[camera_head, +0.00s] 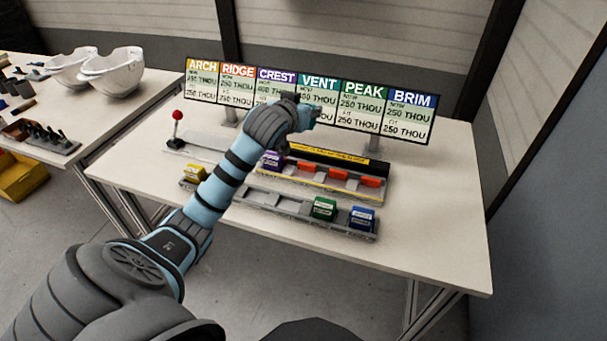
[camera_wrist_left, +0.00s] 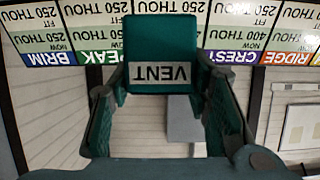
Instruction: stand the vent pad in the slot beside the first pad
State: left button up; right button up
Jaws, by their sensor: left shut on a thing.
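The vent pad (camera_wrist_left: 160,40) is a teal block with a white VENT label, which reads upside down in the left wrist view. My left gripper (camera_wrist_left: 162,88) is shut on it, one finger on each side. In the head view my left gripper (camera_head: 308,113) is raised in front of the sign board, above the rack, and the pad is mostly hidden. The rack (camera_head: 325,187) has a row of bays with red-orange patches. A purple pad (camera_head: 271,160) sits at its left end, partly behind my arm. My right gripper is not in view.
A front tray (camera_head: 286,210) holds a green pad (camera_head: 323,208) and a blue pad (camera_head: 362,218); a yellow pad (camera_head: 194,174) sits at its left. The sign board (camera_head: 345,105) stands behind. A red-knobbed lever (camera_head: 177,116) is at left. The table's right side is clear.

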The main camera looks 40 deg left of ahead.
pick_arm(q)
notch_tip(320, 180, down, 18)
jog(key=b, duration=0.4)
jog(key=shift+b, duration=0.3)
jog(key=o, duration=1.1)
jog(key=shift+s, duration=0.1)
jog(key=shift+o, duration=0.2)
jog(key=shift+r, duration=0.15)
jog(key=p+v, duration=0.3)
jog(key=v, duration=0.9)
